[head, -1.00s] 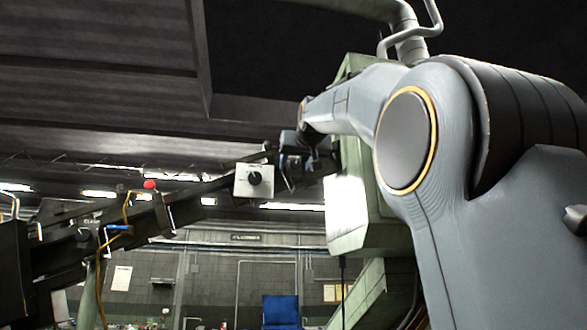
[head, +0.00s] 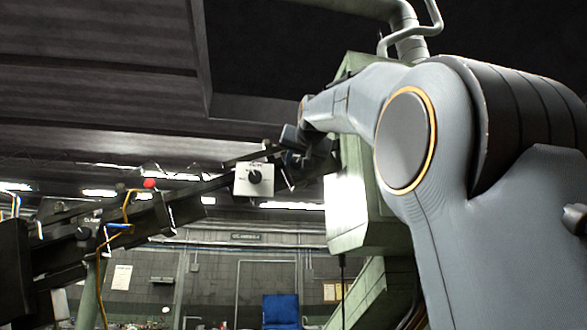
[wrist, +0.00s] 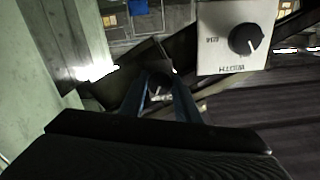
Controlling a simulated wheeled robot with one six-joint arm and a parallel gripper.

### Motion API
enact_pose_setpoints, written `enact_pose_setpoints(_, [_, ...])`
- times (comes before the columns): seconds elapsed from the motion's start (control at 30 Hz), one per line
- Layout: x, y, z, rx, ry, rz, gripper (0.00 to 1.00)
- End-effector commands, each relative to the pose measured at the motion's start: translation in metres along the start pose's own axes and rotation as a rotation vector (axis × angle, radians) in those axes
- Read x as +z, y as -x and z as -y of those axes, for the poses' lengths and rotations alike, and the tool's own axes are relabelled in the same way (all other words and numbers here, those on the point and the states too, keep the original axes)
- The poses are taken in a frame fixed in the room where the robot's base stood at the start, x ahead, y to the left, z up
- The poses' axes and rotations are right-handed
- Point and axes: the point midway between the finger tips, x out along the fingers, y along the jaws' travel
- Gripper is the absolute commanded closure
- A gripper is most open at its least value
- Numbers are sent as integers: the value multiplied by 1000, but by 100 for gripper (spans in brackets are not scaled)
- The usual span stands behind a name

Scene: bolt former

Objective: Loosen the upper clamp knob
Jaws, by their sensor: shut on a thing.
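In the wrist view, the two blue fingers of my gripper (wrist: 161,98) close around a small dark, round knob (wrist: 159,80) on a dark rail. It appears to be the upper clamp knob; its far side and any marking on it are hidden or too dark to read. In the head view, my gripper (head: 291,161) is small and dark at the end of my arm, just right of a white dial plate. The knob cannot be made out there.
The white plate (head: 243,180) with a black dial sits close beside my gripper; it also shows in the wrist view (wrist: 215,57). A green machine housing (head: 350,215) stands right of it. The sloping dark rail carries a red ball (head: 150,183) and a blue lever (head: 118,226) further left.

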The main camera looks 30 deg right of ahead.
Motion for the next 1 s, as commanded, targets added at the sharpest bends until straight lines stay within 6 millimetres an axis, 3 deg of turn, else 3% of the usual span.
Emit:
enact_pose_setpoints(0.5, [0,0,0,0,-394,0,100])
enact_pose_setpoints(0.73, [0,0,0,0,-418,0,100])
enact_pose_setpoints(0.77, [0,0,0,0,-418,0,69])
enact_pose_setpoints(0.8, [0,0,0,0,-418,0,62])
enact_pose_setpoints(0.9, [0,0,0,0,-416,0,47])
enact_pose_setpoints(1.0, [0,0,0,0,-416,0,47])
